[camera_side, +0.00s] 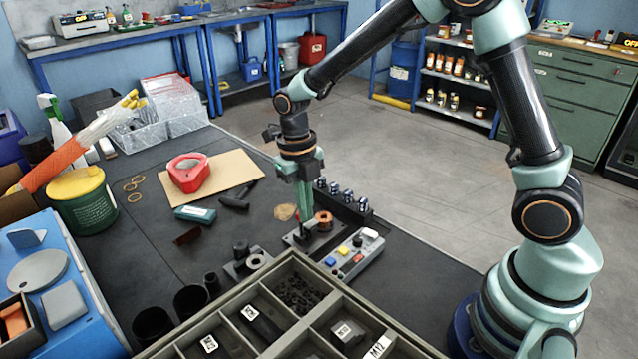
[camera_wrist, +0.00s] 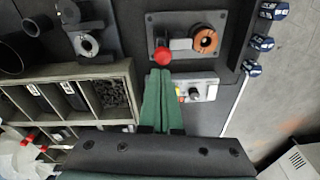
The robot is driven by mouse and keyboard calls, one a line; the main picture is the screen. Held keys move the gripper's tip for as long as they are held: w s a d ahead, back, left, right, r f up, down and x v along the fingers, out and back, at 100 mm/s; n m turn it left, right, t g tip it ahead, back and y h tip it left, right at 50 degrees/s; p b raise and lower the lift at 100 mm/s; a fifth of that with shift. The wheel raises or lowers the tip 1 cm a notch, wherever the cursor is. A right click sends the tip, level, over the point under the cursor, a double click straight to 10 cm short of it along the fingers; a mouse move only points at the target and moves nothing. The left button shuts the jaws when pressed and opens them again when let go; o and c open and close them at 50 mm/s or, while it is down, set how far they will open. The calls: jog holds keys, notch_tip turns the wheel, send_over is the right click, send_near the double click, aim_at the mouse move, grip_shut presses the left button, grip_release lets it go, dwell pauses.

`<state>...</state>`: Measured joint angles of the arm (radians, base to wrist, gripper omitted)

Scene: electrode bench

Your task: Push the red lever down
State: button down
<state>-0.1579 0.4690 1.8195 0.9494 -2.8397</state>
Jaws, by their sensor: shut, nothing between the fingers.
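The red lever's round knob (camera_wrist: 162,56) shows in the wrist view, at the lower left of a dark base plate (camera_wrist: 184,19) that also carries a copper-coloured coil (camera_wrist: 205,40). In the side view the coil (camera_side: 323,219) stands just right of my gripper (camera_side: 304,222), and the red knob is hidden behind or around my fingers. My gripper is shut and empty, pointing down close over the plate. In the wrist view its green fingertips (camera_wrist: 159,72) lie right beside the knob; I cannot tell whether they touch it.
A grey control box (camera_side: 354,256) with coloured buttons stands right beside the plate. A compartment tray (camera_side: 213,312) fills the front. A black rack with several metal-topped parts (camera_side: 345,201) stands behind. Another dark fixture (camera_side: 243,262) stands to the left. The bench middle holds a red triangular item (camera_side: 188,172).

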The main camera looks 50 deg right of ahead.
jog(key=shift+w+g, duration=0.5)
jog(key=shift+g, duration=0.1)
jog(key=shift+w+g, duration=0.75)
jog(key=shift+g, duration=0.05)
jog(key=shift+w+f, duration=0.45)
jog(key=shift+w, duration=0.55)
jog(key=shift+w+f, duration=0.4)
jog(key=shift+w, duration=0.65)
jog(key=shift+w+f, duration=0.45)
jog(key=shift+w, duration=0.55)
jog(key=shift+w+f, duration=0.55)
jog(key=shift+f, duration=0.1)
jog(key=shift+w+f, duration=0.1)
jog(key=shift+f, duration=0.1)
jog(key=shift+f, duration=0.1)
